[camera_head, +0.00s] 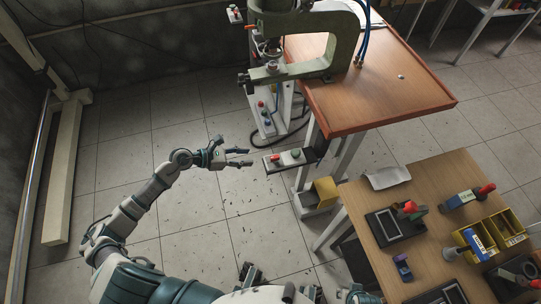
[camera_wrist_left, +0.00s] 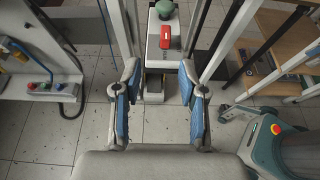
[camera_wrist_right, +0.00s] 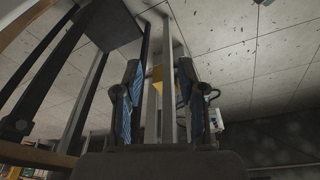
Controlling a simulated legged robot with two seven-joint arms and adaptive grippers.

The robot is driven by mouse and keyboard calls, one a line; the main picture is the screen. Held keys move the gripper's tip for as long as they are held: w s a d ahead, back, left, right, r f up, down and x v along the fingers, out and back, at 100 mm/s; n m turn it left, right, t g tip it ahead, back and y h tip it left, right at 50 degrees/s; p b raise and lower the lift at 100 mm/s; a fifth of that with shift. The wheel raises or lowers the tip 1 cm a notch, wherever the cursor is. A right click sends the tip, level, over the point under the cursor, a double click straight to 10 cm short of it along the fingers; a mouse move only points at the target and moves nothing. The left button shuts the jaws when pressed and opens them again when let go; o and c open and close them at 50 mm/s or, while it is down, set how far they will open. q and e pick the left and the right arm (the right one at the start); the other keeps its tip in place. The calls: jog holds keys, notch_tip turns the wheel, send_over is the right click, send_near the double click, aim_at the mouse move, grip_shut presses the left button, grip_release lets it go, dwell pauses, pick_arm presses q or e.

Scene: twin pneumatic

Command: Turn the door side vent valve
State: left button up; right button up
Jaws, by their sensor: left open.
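A pale box with a red lever (camera_head: 274,158) and a green knob (camera_head: 295,153) sticks out at the near left leg of the wooden table. In the left wrist view the red lever (camera_wrist_left: 165,38) and green knob (camera_wrist_left: 164,9) lie ahead, between the fingers. I cannot tell for certain if this is the door side vent valve. My left gripper (camera_head: 236,154) is open and empty, just left of this box, not touching it. It also shows in the left wrist view (camera_wrist_left: 158,85). My right gripper (camera_wrist_right: 157,95) has its fingers apart, with nothing held.
A green press frame (camera_head: 345,45) stands on the wooden table (camera_head: 400,90). A panel with coloured buttons (camera_head: 265,118) stands beside it. At the right, a workbench (camera_head: 430,175) holds a yellow bin (camera_head: 507,228) and tools.

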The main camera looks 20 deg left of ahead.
aim_at(275, 157)
pick_arm(q)
jog(key=x, duration=0.4)
jog(key=r+x, duration=0.1)
jog(key=x, duration=0.3)
jog(key=s+d+x, duration=0.1)
jog(key=x, duration=0.2)
jog(key=shift+w+d, duration=0.25)
jog(key=shift+d, duration=0.2)
jog(key=shift+w+a+f, duration=0.1)
jog(key=shift+a+f, duration=0.15)
jog(key=shift+a, duration=0.65)
jog(key=shift+c, duration=0.7)
jog(key=shift+d, duration=0.2)
jog(key=c, duration=0.4)
jog(key=shift+d, duration=0.3)
grip_shut()
jog(key=shift+d, duration=0.2)
jog(key=shift+a, duration=0.1)
pick_arm(e)
jog(key=shift+d+r, duration=0.3)
jog(key=shift+d, duration=0.55)
